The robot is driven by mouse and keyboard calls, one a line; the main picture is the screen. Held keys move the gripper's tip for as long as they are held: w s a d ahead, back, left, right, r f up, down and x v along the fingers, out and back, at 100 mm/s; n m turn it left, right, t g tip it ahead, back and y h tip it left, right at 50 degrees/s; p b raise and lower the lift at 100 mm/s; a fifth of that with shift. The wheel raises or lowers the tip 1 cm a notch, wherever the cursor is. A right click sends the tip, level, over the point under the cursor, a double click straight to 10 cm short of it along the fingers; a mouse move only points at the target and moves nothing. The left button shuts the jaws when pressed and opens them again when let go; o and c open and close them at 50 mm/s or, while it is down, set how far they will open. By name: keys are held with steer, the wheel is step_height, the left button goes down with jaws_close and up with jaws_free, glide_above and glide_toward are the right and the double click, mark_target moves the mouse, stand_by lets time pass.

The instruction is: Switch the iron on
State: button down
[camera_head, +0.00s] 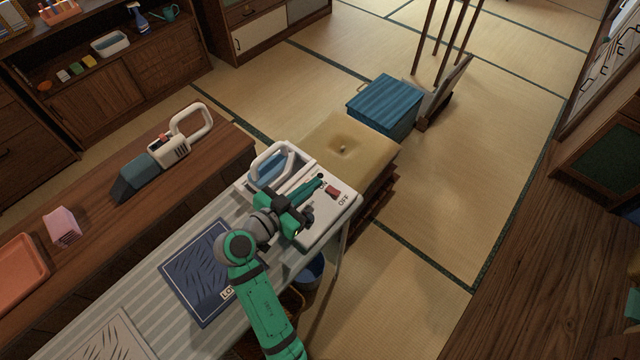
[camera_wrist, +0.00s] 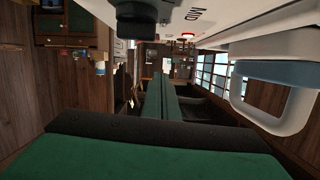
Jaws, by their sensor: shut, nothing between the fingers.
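The iron (camera_head: 270,167), blue with a white loop handle, rests on a white panel (camera_head: 318,226) at the far end of the striped ironing board. Its white handle also shows at the right of the wrist view (camera_wrist: 283,112). A red switch (camera_head: 332,192) sits on the panel beside an OFF label; which way it is set is too small to tell. My gripper (camera_head: 320,183) is shut and empty, low over the panel, with its tips just left of the switch; contact is unclear. In the wrist view the panel fills the top, with a MID label and a dark knob (camera_wrist: 137,18).
A dark blue cloth (camera_head: 205,272) lies on the ironing board (camera_head: 130,292). A handheld vacuum (camera_head: 165,150), a pink block (camera_head: 62,227) and an orange tray (camera_head: 18,272) are on the wooden bench at left. A tan cushion (camera_head: 348,148) and a blue box (camera_head: 385,103) stand beyond.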

steer(key=v, duration=0.6)
steer(key=shift+s+a+r, duration=0.1)
steer(key=shift+s+a, duration=0.05)
steer(key=shift+a, duration=0.15)
steer(key=shift+d, duration=0.1)
